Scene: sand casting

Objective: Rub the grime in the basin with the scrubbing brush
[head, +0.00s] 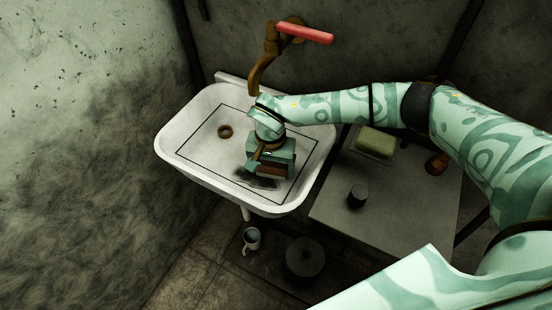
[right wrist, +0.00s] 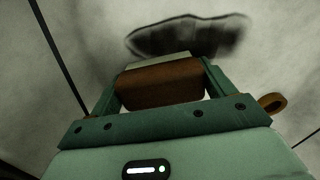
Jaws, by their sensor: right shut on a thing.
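The white basin (head: 180,145) hangs at the wall, with a thin dark rectangle outlined on its floor. The grime (head: 259,183) is a dark smear inside that outline, towards the near side; it also shows in the right wrist view (right wrist: 205,38). My right gripper (head: 272,170) reaches down into the basin, shut on the scrubbing brush (right wrist: 158,85). The brush shows a brown body and a paler strip at its far edge, right beside the smear. Whether it touches the basin floor I cannot tell. My left gripper is not in view.
A brass tap (head: 266,62) with a red handle (head: 305,33) stands behind the basin. A brown drain ring (head: 225,131) lies at left.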

